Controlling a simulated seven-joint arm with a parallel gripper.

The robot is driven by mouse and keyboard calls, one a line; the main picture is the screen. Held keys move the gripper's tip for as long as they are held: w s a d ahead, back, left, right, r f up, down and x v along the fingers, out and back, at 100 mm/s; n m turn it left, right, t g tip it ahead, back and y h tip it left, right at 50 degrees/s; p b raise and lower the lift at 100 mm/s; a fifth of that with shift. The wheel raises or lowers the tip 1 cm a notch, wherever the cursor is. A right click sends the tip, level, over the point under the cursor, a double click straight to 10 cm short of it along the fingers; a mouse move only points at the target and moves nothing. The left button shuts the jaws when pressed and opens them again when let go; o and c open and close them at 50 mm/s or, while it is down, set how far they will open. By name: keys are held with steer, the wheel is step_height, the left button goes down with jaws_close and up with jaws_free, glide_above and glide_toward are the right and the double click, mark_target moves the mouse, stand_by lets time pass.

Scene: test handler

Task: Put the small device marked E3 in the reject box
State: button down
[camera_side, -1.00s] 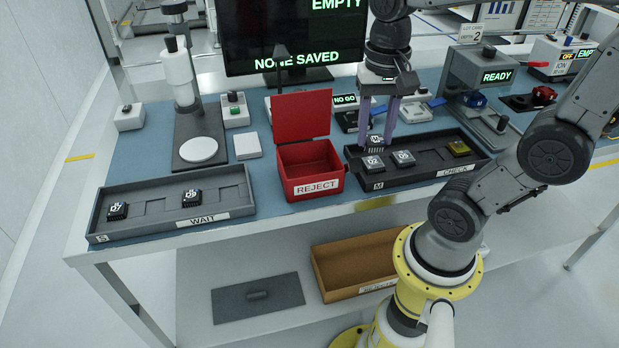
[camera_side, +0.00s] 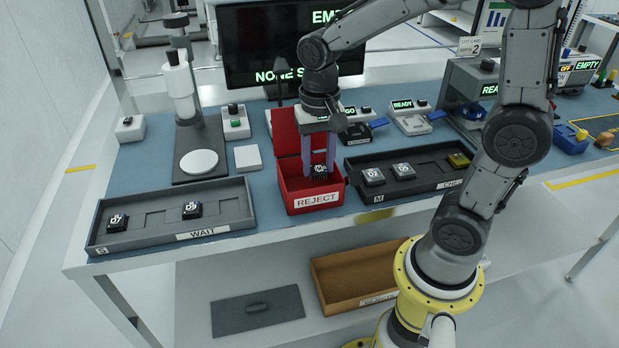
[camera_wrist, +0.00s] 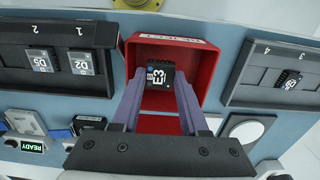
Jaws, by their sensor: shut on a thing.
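The small black device marked E3 (camera_wrist: 159,76) is between my gripper's fingertips; its white mark reads clearly in the wrist view. My gripper (camera_side: 320,172) is shut on it and points down over the reject box. The red reject box (camera_side: 315,198) has its lid raised at the back. In the wrist view its red wall (camera_wrist: 208,75) surrounds the device on the picture. The device (camera_side: 319,169) shows at about the height of the box's rim in the side view; whether it touches the box floor I cannot tell.
The CHECK tray (camera_side: 428,184) right of the box holds two grey-topped devices and a yellowish one. The WAIT tray (camera_side: 150,232) at left holds two black devices. A round white plate (camera_side: 198,162) stands behind it. The raised lid (camera_side: 285,130) is close behind my gripper.

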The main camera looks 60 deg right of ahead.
steer(key=shift+w+f, duration=0.8)
steer(key=shift+f, duration=0.2)
steer(key=shift+w+d+f, duration=0.1)
steer(key=shift+w+f, duration=0.05)
steer(key=shift+f, duration=0.75)
steer(key=shift+w+f, duration=0.1)
steer(key=shift+f, duration=0.75)
steer(key=shift+f, duration=0.1)
steer(key=shift+c, duration=2.1)
jaws_free()
